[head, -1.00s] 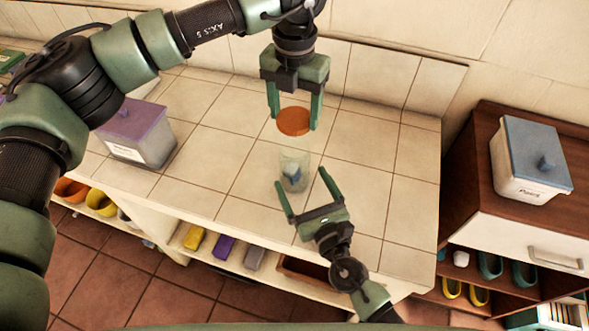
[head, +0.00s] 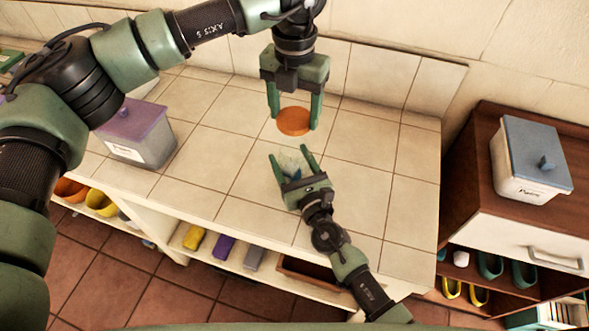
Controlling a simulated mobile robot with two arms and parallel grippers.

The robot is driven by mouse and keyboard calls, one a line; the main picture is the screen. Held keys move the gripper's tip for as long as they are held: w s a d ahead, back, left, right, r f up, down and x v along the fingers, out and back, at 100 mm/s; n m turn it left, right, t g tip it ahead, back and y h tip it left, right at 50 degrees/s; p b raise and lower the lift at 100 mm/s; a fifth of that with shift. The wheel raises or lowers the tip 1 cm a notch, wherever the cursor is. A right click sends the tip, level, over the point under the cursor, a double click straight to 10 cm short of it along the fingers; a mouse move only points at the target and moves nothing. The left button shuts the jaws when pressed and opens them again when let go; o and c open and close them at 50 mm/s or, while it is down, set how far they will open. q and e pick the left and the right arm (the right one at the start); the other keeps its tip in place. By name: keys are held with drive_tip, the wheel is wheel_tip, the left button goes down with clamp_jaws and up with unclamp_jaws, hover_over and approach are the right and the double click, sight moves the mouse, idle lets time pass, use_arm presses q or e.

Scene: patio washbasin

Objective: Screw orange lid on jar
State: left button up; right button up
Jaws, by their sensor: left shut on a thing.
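The orange lid (head: 293,121) is held flat between the fingers of my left gripper (head: 294,112), above the counter and a little above the jar. The clear glass jar (head: 291,160) stands on the tiled counter with something bluish in it. My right gripper (head: 293,166) is open, with one finger on each side of the jar. Its palm hides the lower part of the jar. I cannot tell whether the fingers touch the glass.
A bin with a purple lid (head: 137,132) stands on the left of the tiled counter (head: 215,185). A white box with a blue lid (head: 530,160) sits on the brown cabinet at right. Yellow, purple and grey blocks lie on the shelf below. The counter around the jar is clear.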

sight(295, 139)
clamp_jaws()
use_arm(q)
drive_tip(key=shift+f, duration=2.45)
drive_tip(key=shift+f, duration=0.9)
drive_tip(key=shift+f, duration=0.6)
